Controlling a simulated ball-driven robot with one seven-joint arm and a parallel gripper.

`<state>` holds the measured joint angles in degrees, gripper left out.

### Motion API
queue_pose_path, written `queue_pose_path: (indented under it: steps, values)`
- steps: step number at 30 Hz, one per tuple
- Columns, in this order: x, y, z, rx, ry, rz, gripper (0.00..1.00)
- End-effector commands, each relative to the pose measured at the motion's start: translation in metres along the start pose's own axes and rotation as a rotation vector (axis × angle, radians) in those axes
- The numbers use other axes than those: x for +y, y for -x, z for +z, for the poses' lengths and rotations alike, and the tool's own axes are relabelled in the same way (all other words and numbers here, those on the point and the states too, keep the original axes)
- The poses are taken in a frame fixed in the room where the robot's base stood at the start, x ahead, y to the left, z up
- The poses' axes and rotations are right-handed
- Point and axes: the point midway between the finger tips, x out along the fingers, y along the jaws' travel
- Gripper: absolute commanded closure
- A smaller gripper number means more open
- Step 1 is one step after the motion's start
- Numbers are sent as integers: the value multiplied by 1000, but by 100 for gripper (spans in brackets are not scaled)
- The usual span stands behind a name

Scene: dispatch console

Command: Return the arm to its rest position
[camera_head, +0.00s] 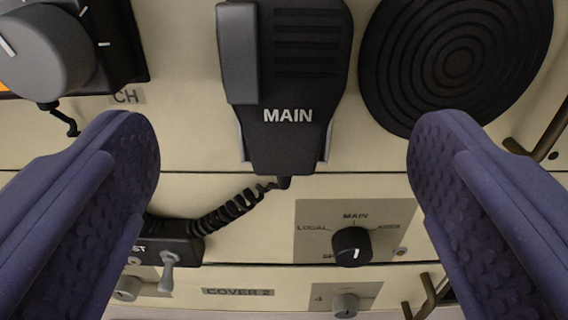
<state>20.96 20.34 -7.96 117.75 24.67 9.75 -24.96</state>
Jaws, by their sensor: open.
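My gripper (284,150) shows as two purple padded fingers, one at each side of the picture. The fingers are wide apart with nothing held between them. Behind the gap is a cream console panel (355,190). A black handset marked MAIN (290,140) sits on the panel at the top middle, between the fingertips in the picture. I see no contact between the fingers and the handset. The rest of my arm is out of view.
A coiled cord (225,212) runs from the handset down left. A round black speaker grille (455,60) is upper right, a large grey knob (45,50) upper left. Below are a black selector knob (352,246), a toggle switch (167,270) and brass handles (428,298).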

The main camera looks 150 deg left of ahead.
Motion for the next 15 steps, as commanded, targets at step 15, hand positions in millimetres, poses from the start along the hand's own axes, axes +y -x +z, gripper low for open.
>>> queue_pose_path:
  steps: [15]
  values:
    - [0, 18, 0, 0, 0, 1, 11]
